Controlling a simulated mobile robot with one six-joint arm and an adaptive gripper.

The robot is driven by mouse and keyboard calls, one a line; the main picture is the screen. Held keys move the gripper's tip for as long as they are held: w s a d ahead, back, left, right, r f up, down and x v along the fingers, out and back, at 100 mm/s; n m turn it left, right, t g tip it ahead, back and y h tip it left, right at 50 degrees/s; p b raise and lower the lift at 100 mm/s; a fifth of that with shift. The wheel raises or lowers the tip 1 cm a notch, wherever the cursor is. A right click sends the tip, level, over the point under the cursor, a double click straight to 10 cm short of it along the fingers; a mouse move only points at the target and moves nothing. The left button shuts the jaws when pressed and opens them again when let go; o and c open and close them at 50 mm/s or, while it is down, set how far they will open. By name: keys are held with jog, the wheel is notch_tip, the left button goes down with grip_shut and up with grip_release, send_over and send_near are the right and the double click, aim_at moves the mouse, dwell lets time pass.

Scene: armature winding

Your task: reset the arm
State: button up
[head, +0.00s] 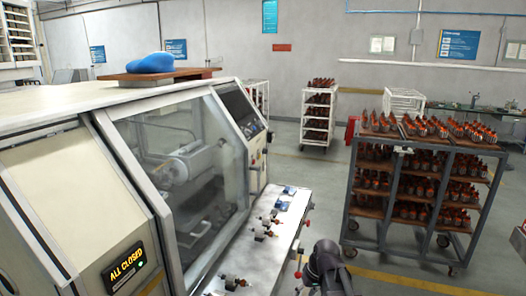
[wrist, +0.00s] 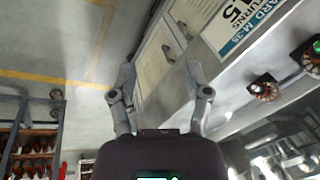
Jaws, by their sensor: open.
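My arm (head: 328,268) shows as a dark joint at the bottom edge of the head view, beside the right side of the machine's front shelf. My gripper (wrist: 160,82) shows in the wrist view with its two fingers spread apart and nothing between them. Beyond the fingers are the machine's pale front panels and a white label with a blue edge (wrist: 236,25). I cannot make out the gripper itself in the head view.
A rack cart (head: 345,200) full of armatures stands at right. Floor between cart and machine is clear.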

jog(key=s+d+m+h, duration=0.2)
jog(key=s+d+h, duration=0.1)
jog(key=s, duration=0.6)
jog(key=shift+d+f+m+g, duration=0.3)
jog(key=shift+d+f+m, duration=0.1)
jog(key=shift+d, duration=0.15)
dwell(0.3)
